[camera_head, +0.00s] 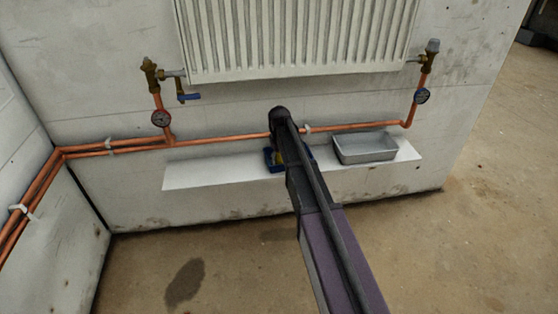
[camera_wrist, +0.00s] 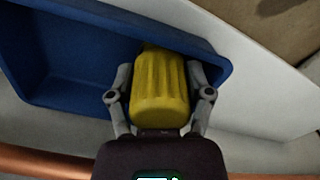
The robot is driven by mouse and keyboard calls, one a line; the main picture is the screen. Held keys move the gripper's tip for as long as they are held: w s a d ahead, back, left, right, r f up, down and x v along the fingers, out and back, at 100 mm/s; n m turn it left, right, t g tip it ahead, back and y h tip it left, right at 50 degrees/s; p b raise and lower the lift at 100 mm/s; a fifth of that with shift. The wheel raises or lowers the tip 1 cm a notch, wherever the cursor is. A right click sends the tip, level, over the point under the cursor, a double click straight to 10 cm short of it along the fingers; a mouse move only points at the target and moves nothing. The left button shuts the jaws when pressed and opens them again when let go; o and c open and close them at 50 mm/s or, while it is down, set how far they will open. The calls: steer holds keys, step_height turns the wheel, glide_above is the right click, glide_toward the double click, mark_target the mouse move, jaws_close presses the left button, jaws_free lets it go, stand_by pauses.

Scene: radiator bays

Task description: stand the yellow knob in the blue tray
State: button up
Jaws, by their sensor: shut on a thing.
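The yellow knob (camera_wrist: 159,88) is ribbed and sits between the two grey fingers of my gripper (camera_wrist: 160,80), which is shut on it. In the wrist view the knob overlaps the right end of the blue tray (camera_wrist: 62,50); whether it touches the tray's floor I cannot tell. In the head view the blue tray (camera_head: 268,160) is on the white shelf, mostly hidden behind my arm.
The white shelf (camera_head: 212,172) runs along the wall below copper pipes (camera_head: 230,138). A grey metal tray (camera_head: 365,155) stands on it to the right. A radiator (camera_head: 300,40) hangs above. Valves and gauges sit at both sides. The shelf's left part is clear.

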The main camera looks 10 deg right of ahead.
steer(key=shift+f, duration=0.2)
steer(key=o, duration=0.9)
steer(key=shift+o, duration=0.2)
steer(key=shift+r, duration=0.25)
step_height(320, 180, up, 7)
steer(key=p, duration=0.7)
steer(key=shift+r, duration=0.2)
steer(key=s+d+m, duration=0.1)
steer(key=s+m, duration=0.4)
steer(key=s, duration=2.3)
steer(key=shift+s+d+m, duration=0.25)
steer(key=shift+d+m, duration=0.05)
